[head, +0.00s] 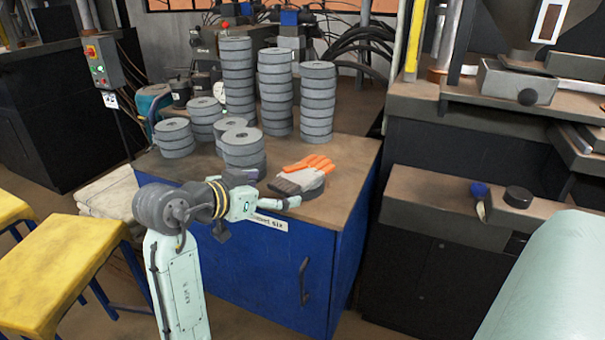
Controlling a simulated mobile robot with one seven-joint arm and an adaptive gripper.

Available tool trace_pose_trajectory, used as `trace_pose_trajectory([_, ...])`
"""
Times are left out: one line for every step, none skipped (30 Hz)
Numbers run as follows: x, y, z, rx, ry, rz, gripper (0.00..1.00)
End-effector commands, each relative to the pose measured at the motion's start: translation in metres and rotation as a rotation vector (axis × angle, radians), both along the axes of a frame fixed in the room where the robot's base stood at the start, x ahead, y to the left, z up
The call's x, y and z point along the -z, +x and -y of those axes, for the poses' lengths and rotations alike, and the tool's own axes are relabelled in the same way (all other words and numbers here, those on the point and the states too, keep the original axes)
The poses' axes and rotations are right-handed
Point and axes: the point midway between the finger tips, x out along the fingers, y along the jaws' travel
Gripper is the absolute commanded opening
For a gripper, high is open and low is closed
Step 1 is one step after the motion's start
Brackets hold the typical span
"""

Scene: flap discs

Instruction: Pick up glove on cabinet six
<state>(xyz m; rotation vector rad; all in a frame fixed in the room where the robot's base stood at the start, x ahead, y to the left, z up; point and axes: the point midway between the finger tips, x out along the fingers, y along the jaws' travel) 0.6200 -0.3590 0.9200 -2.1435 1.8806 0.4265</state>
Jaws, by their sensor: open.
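The glove (309,164) has orange fingers, a pale palm and a dark grey cuff. It lies near the front of the brown top of cabinet six (348,165), the blue cabinet with a label on its front edge. A grey rounded shape, seemingly a disc, shows under the glove. My gripper (279,192) is open at the cabinet's front edge, close to the cuff on its left and near side. One pale finger reaches right, just in front of the cuff. I cannot tell whether it touches the glove.
Several stacks of grey flap discs (275,92) stand behind and left of the glove; a short stack (243,150) is close to my gripper. The cabinet top right of the glove is clear. Yellow stools (65,262) stand at left, a dark machine (455,230) at right.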

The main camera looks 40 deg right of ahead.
Motion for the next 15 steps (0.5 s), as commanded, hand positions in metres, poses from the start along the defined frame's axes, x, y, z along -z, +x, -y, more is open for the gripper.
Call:
trace_pose_trajectory([0.0000,0.0000,-0.0001,0.000,0.000,0.000,0.92])
trace_pose_trajectory([-0.0001,0.0000,-0.0002,0.000,0.000,0.000,0.90])
trace_pose_trajectory([-0.0001,0.0000,-0.0002,0.000,0.000,0.000,0.88])
trace_pose_trajectory([-0.0001,0.0000,-0.0003,0.000,0.000,0.000,0.86])
trace_pose_trajectory([-0.0001,0.0000,-0.0003,0.000,0.000,0.000,0.84])
trace_pose_trajectory([-0.0002,0.0000,-0.0004,0.000,0.000,0.000,0.81])
trace_pose_trajectory([-0.0002,0.0000,-0.0003,0.000,0.000,0.000,0.79])
trace_pose_trajectory([-0.0002,0.0000,-0.0003,0.000,0.000,0.000,0.77])
trace_pose_trajectory([-0.0003,-0.0001,-0.0004,0.000,0.000,0.000,0.74])
trace_pose_trajectory([-0.0003,-0.0001,-0.0004,0.000,0.000,0.000,0.72])
trace_pose_trajectory([-0.0003,-0.0001,-0.0004,0.000,0.000,0.000,0.70])
trace_pose_trajectory([-0.0003,-0.0001,-0.0004,0.000,0.000,0.000,0.68])
trace_pose_trajectory([-0.0003,-0.0001,-0.0004,0.000,0.000,0.000,0.66])
trace_pose_trajectory([-0.0003,-0.0001,-0.0004,0.000,0.000,0.000,0.64])
trace_pose_trajectory([-0.0003,-0.0001,-0.0004,0.000,0.000,0.000,0.61])
